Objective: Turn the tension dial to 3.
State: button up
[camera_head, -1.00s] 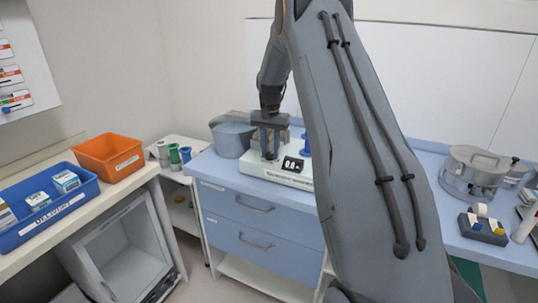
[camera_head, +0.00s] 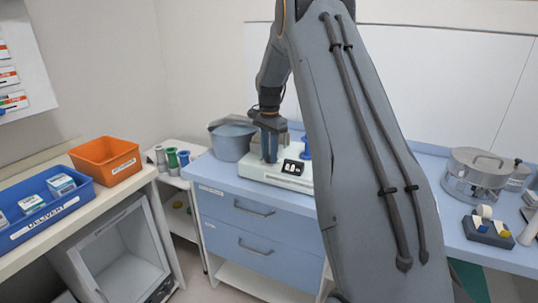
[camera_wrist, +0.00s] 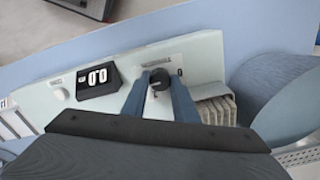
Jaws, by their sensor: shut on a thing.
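The tension dial (camera_wrist: 160,79) is a small black round knob on a pale green-white machine (camera_wrist: 205,55) in the wrist view. My gripper (camera_wrist: 160,85) has its two blue fingers on either side of the knob, shut on it. A black display (camera_wrist: 97,80) beside the knob shows pale digits, upside down in this view, that look like zeros. In the head view the machine (camera_head: 255,172) stands on the blue counter, with my gripper (camera_head: 269,158) pointing down on it and hiding the dial. The dial's scale marks are too small to read.
A grey-blue pot (camera_head: 230,142) stands close left of the machine. A blue spool (camera_head: 305,150) is near its right side. An orange bin (camera_head: 105,160) and blue bin (camera_head: 45,215) are left.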

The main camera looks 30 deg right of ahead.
jog(key=o, duration=1.1)
jog(key=shift+c, duration=0.2)
jog(key=shift+r, duration=0.1)
jog(key=shift+s+r+b, duration=0.1)
jog(key=shift+r+b, duration=1.05)
jog(key=shift+r, duration=2.65)
jog(key=s+a+f+n, duration=0.3)
jog(key=s+a+n, duration=0.2)
jog(key=s, duration=0.6)
jog(key=s+a+f+n, duration=0.4)
jog(key=s+a+n, duration=0.1)
jog(key=s+a, duration=0.4)
jog(key=s+a+f+n+t, duration=0.1)
jog(key=s+a+f+n, duration=0.2)
jog(key=s, duration=1)
jog(key=a+n, duration=0.2)
jog(key=a, duration=0.1)
jog(key=shift+a+f, duration=0.2)
jog(key=shift+a, duration=0.2)
